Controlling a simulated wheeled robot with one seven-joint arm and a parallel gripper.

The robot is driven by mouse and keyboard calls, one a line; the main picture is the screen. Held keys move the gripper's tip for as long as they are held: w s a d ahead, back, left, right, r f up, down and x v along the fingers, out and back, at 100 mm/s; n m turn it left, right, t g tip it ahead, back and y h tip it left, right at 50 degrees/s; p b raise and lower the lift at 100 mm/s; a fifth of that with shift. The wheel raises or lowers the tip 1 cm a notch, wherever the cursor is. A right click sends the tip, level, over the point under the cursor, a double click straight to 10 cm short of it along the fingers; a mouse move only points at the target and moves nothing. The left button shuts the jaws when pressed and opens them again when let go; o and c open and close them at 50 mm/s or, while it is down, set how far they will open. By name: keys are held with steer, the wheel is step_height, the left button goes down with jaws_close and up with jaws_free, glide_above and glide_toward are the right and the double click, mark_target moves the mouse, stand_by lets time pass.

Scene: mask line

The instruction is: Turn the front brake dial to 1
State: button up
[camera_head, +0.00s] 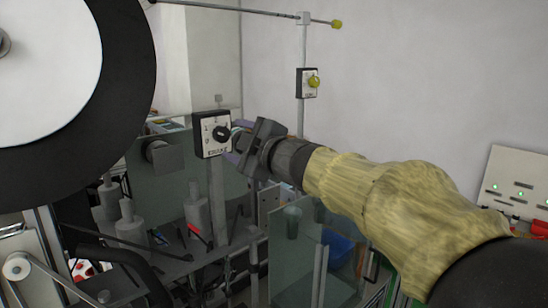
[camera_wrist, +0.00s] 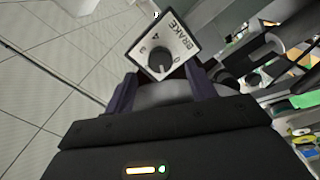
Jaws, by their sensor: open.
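The front brake dial is a round black knob (camera_head: 221,132) on a white panel (camera_head: 203,140) lettered "BRAKE" along its lower edge. The panel has a black frame and sits on a post. In the wrist view the knob (camera_wrist: 160,65) and panel (camera_wrist: 178,46) appear tilted. The knob's exact setting is too small to read. My gripper (camera_head: 233,143) is open and empty, just right of the panel and facing it. In the wrist view its two fingers (camera_wrist: 161,82) stand to either side of the knob; I cannot tell whether they touch it.
A second panel with a yellow dial (camera_head: 313,81) hangs on a pole (camera_head: 301,115) farther back. A large black-and-white reel (camera_head: 120,60) fills the upper left. Glass panels (camera_head: 330,262) and grey machine parts (camera_head: 195,212) lie below my gripper. A control box (camera_head: 520,185) is at the right.

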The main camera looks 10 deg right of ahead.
steer(key=b+v, duration=0.1)
steer(key=v, duration=1.1)
steer(key=shift+s+d, duration=0.15)
steer(key=shift+f, duration=0.1)
steer(key=w+d+f+m+g+h, duration=0.1)
steer(key=d+f+m+h, duration=0.25)
steer(key=f, duration=0.35)
steer(key=w+d+f+m+g+h, duration=0.1)
steer(key=d+f+m+h, duration=0.15)
steer(key=f+m, duration=0.4)
steer(key=w+d+f+m+g+h, duration=0.1)
steer(key=d+f+m+h, duration=0.15)
steer(key=f, duration=0.65)
steer(key=s+f+m+g, duration=0.3)
steer(key=s+f+g, duration=0.1)
steer(key=s+f, duration=0.4)
steer(key=s+f+m+g+h, duration=0.1)
steer(key=s+f+m+g, duration=0.2)
steer(key=f, duration=0.9)
steer(key=s+g, duration=0.2)
steer(key=s, duration=0.2)
steer(key=shift+s+a, duration=0.35)
steer(key=shift+a, duration=0.05)
steer(key=shift+h, duration=0.25)
